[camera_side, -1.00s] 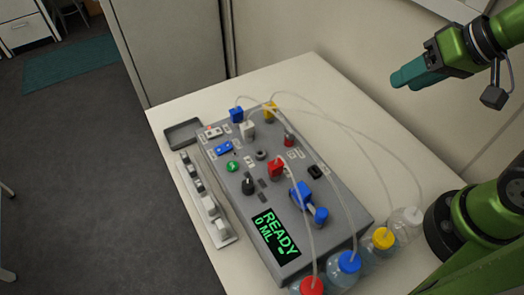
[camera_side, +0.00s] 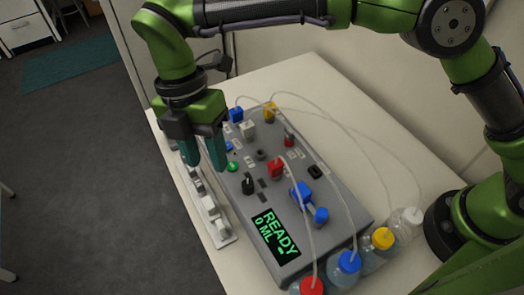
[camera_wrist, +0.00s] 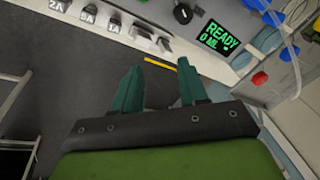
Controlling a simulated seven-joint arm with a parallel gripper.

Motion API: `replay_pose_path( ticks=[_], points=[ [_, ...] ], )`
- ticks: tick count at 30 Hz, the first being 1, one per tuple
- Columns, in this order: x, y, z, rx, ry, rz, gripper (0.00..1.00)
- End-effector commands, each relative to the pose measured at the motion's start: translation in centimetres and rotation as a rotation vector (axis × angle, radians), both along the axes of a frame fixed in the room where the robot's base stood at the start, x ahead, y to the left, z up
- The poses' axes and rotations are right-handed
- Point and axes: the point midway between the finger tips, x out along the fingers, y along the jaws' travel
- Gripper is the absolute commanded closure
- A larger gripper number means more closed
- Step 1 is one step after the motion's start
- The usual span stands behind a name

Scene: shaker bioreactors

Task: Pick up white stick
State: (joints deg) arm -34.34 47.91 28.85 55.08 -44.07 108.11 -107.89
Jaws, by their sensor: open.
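No separate white stick can be told apart for certain. A narrow white rack (camera_side: 226,241) with several small pale and dark pieces lies along the table's left edge. In the wrist view, pale labelled blocks (camera_wrist: 87,14) and smaller pale pieces (camera_wrist: 140,33) stand in a row at the top. My gripper (camera_side: 203,162) has teal fingers pointing down over the rack's far part, and it hides that part. In the wrist view my gripper (camera_wrist: 158,64) is open, with nothing seen held between the fingertips.
A grey control box (camera_side: 335,222) with a READY display (camera_side: 275,235) stands right of the rack, with knobs, plugs and loose tubes. Bottles with red (camera_side: 312,286), blue (camera_side: 349,261) and yellow (camera_side: 383,238) caps stand at its near right. A yellow strip (camera_wrist: 160,62) shows beyond the fingertips.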

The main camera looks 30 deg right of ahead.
Motion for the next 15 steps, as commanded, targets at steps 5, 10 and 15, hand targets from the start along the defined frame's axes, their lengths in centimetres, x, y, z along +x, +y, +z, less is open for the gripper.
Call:
replay_pose_path(
  ticks=[5, 10, 15],
  points=[
    [0.2, 2.2, -0.8, 0.106, 0.092, 0.378, 0.57],
    [1.0, 1.9, 1.6, 0.214, 0.107, 0.634, 0.57],
    [0.5, 1.4, 2.1, 0.26, 0.139, 0.788, 0.57]
  ],
)
